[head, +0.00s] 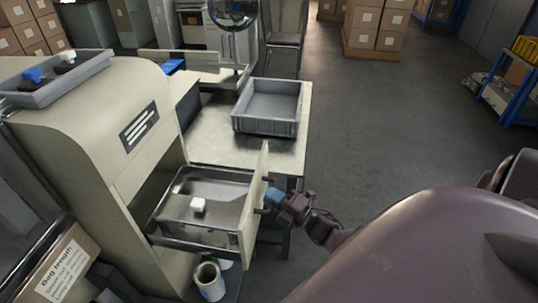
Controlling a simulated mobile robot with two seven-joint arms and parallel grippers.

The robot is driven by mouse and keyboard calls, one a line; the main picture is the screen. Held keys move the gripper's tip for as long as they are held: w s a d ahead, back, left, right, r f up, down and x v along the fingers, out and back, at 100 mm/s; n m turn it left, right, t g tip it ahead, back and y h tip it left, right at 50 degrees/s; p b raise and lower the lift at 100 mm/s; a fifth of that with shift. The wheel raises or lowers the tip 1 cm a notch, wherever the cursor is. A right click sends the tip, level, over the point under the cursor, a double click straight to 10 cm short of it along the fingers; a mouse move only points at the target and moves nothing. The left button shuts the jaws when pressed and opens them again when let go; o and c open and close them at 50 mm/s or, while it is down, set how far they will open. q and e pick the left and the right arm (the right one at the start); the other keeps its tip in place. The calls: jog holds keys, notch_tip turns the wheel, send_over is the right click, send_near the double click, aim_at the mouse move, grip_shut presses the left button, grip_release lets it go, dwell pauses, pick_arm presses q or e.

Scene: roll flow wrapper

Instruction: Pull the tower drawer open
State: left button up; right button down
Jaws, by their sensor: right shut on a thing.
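The tower drawer (247,218) stands out from the beige tower (110,125), so its metal inside shows. A small white block (198,205) lies on the drawer's floor. My right gripper (271,199) is at the outer side of the drawer's front panel, shut on the drawer handle, which is mostly hidden by the fingers. My left gripper is not in view.
A grey tray (268,108) sits on the metal table (222,148) behind the drawer. A white roll (209,281) stands below the drawer. A box labelled "Bag length" (68,268) is at lower left. The floor at right is open.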

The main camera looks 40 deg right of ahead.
jog(key=c, duration=1.1)
grip_release()
jog(key=shift+c, duration=0.2)
jog(key=v, duration=1)
jog(key=shift+s+b, duration=0.4)
jog(key=shift+b, duration=0.05)
jog(key=shift+d, duration=0.15)
